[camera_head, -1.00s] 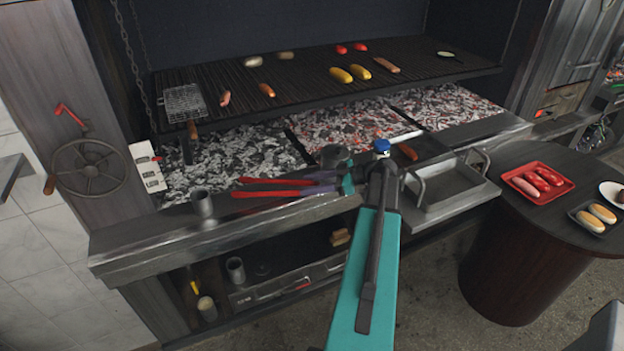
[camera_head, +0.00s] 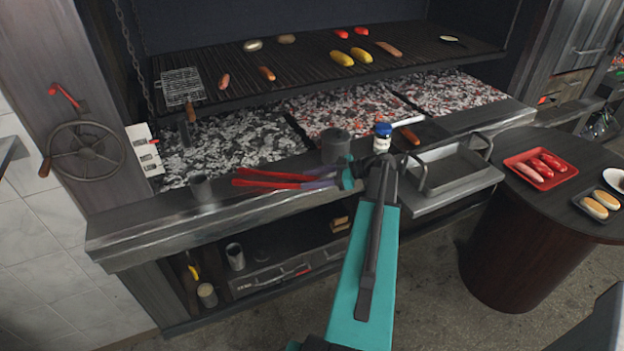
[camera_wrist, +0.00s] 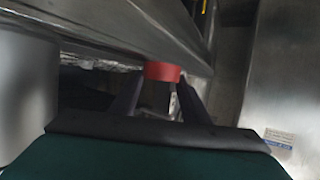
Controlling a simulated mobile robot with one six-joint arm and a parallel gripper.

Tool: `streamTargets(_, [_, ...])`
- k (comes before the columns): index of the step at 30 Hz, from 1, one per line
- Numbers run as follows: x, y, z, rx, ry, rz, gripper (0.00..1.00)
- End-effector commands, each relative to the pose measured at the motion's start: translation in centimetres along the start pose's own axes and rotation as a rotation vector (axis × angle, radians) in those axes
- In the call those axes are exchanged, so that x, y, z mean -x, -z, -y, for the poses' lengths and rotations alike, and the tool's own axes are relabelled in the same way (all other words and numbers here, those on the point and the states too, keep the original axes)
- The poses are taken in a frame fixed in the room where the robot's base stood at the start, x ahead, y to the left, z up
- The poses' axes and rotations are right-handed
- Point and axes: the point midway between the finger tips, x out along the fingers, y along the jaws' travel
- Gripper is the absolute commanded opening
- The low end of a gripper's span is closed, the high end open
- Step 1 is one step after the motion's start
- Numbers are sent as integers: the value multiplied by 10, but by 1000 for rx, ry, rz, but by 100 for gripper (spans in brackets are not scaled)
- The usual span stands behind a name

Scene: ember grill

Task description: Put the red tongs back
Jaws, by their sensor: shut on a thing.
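The red tongs (camera_head: 268,179) lie sideways over the grill's front ledge in the head view. My gripper (camera_head: 318,176) is shut on the right end of the tongs. In the wrist view, a red piece of the tongs (camera_wrist: 162,71) sits between the dark fingers of my gripper (camera_wrist: 160,95). Whether the tongs touch the ledge cannot be told.
On the ledge (camera_head: 150,237) stand a dark pot (camera_head: 336,146) and a blue-lidded jar (camera_head: 382,138), close behind my wrist. A metal tray (camera_head: 450,170) is to the right. Hot coals (camera_head: 345,112) lie behind. A handwheel (camera_head: 87,150) is at left.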

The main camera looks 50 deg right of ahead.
Motion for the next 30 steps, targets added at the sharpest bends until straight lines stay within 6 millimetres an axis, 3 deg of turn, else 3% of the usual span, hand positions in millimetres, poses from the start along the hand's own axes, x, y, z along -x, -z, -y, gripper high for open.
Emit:
streamTargets(3, [0, 0, 0, 0, -1, 1, 28])
streamTargets(4, [0, 0, 0, 0, -1, 1, 43])
streamTargets(9, [1, 0, -1, -1, -2, 0, 43])
streamTargets(12, [2, 0, -1, -1, -2, 0, 36])
streamTargets(13, [2, 0, -1, -1, -2, 0, 46])
streamTargets(17, [1, 0, -1, 0, -2, 0, 66])
streamTargets(30, [6, -1, -1, 0, -2, 0, 66])
